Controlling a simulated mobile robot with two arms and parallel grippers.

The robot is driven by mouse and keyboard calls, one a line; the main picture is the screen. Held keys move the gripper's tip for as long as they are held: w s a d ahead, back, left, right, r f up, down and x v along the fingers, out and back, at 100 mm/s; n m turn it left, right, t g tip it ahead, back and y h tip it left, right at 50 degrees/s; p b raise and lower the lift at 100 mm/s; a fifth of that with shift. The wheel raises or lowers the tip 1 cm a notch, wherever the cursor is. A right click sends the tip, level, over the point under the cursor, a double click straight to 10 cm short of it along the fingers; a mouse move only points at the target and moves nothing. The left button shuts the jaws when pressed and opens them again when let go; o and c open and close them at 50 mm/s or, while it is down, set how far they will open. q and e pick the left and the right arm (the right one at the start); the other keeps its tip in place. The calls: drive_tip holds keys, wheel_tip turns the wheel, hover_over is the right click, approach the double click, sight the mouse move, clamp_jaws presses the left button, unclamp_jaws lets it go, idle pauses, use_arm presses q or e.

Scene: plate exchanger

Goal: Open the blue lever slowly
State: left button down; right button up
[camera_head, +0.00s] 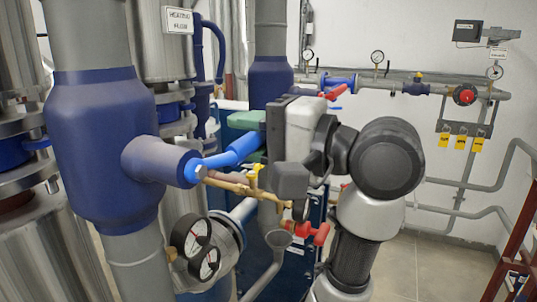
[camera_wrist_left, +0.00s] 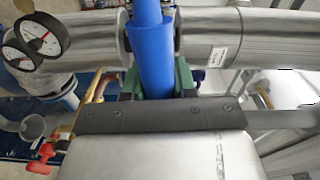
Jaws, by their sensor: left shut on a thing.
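The blue lever (camera_head: 233,152) starts at a bolt on the stub of the large dark-blue pipe fitting in the head view and slants up to the right. My left gripper (camera_head: 243,138) has green fingers at the lever's outer end, one on each side, and is shut on it. In the left wrist view the blue lever (camera_wrist_left: 155,58) runs down the middle into my gripper (camera_wrist_left: 157,82), between the green fingers. The lever's far end is hidden by the gripper body. My right gripper is in neither view.
The large dark-blue pipe fitting (camera_head: 100,150) stands left of the lever. A brass pipe (camera_head: 235,184) with a yellow handle lies just below. Two round gauges (camera_head: 192,235) and a red valve handle (camera_head: 312,233) are lower down. Open floor (camera_head: 440,250) shows at right.

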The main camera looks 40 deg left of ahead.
use_arm(q)
drive_tip(key=shift+r+n+b, duration=0.55)
drive_tip(key=shift+n+b, duration=0.15)
drive_tip(key=shift+b, duration=0.05)
drive_tip(key=c, duration=1)
unclamp_jaws()
drive_tip(key=shift+s, duration=0.1)
drive_tip(key=shift+o, duration=0.5)
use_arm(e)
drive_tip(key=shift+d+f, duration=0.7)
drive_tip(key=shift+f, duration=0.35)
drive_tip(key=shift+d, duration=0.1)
use_arm(q)
drive_tip(key=shift+d, duration=0.1)
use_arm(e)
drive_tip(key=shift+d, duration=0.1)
